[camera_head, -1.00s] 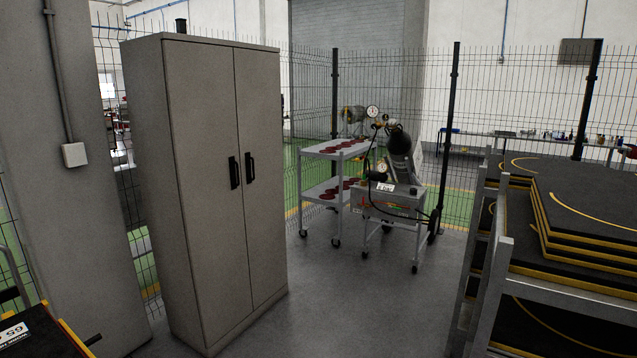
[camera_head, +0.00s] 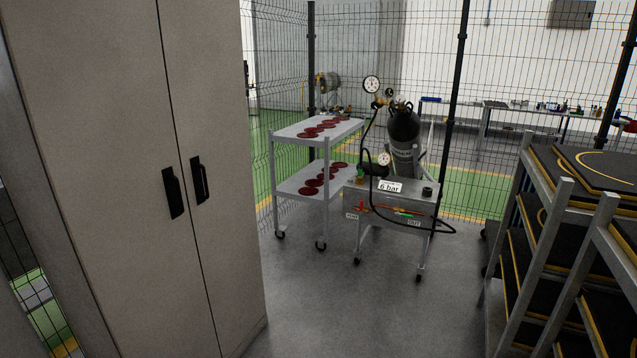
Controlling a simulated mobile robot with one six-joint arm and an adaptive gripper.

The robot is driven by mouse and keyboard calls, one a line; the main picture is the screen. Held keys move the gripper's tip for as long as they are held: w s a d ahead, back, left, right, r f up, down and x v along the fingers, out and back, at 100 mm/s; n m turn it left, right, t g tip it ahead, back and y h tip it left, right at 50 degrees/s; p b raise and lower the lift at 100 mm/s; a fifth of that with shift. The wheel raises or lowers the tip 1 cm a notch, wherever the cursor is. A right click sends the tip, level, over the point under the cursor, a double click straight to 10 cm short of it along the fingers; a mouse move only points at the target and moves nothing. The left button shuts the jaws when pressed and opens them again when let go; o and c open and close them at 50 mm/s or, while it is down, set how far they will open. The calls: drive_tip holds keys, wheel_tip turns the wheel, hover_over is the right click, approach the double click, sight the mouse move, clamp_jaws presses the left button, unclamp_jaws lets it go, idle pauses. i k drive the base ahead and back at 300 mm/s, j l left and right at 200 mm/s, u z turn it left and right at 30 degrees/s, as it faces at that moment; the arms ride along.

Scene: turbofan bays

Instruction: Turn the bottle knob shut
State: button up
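A dark gas bottle (camera_head: 404,128) with a grey lower body stands tilted at the back, behind a small wheeled cart. Its valve and regulator (camera_head: 383,104) are at its top, with a round white gauge (camera_head: 372,85) to the left. The bottle knob is too small to make out for sure among the brass fittings. A black hose runs from the regulator down to the cart (camera_head: 420,205), which carries a "6 bar" sign (camera_head: 390,186) and a second gauge (camera_head: 384,159). My gripper is not in view.
A grey cabinet (camera_head: 130,150) with two black handles fills the left. A grey shelf trolley (camera_head: 300,130) with dark red discs stands left of the cart. A rack (camera_head: 560,240) of black, yellow-edged boards stands at right. The floor (camera_head: 350,310) between is clear. Wire fencing runs behind.

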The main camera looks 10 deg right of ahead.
sight(401, 98)
drive_tip(key=i+z, duration=0.45)
drive_tip(key=i, duration=1.65)
